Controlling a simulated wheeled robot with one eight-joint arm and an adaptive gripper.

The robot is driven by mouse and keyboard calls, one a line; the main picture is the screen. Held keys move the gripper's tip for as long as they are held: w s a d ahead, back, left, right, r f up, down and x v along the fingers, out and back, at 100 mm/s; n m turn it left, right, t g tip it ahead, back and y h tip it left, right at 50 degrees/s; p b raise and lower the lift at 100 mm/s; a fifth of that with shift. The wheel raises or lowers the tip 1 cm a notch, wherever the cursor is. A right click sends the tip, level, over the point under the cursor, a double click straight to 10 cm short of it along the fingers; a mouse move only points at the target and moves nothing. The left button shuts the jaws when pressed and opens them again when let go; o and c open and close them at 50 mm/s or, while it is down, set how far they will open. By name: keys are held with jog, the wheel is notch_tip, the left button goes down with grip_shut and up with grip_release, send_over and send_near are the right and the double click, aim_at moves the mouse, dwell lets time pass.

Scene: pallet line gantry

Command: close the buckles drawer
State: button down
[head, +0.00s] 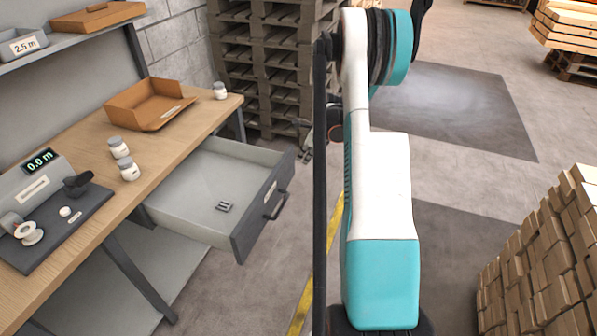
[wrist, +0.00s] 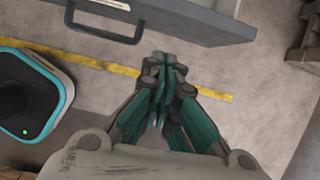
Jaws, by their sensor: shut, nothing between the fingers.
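The buckles drawer (head: 195,213) is pulled out from under the wooden workbench, and a small dark buckle (head: 224,206) lies on its floor. Its dark grey front (head: 250,226) bears a label and a bar handle (head: 277,205). In the wrist view the drawer front (wrist: 205,25) and the handle (wrist: 105,32) are at the top. My gripper (wrist: 164,62) is shut and empty, in front of the drawer front and to the right of the handle in that view, apart from both. In the head view my gripper (head: 307,148) is partly hidden by my arm.
The workbench (head: 185,128) holds an orange-brown tray (head: 150,103), several small white jars and a measuring device (head: 35,190). Stacked pallets (head: 270,60) stand behind. A pile of wooden blocks (head: 545,260) is at the right. Floor in front of the drawer is clear.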

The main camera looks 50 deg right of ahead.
jog(key=w+d+b+x, duration=0.1)
jog(key=b+x, duration=0.4)
jog(key=x, duration=0.7)
jog(key=shift+w+m, duration=0.15)
jog(key=shift+m, duration=0.25)
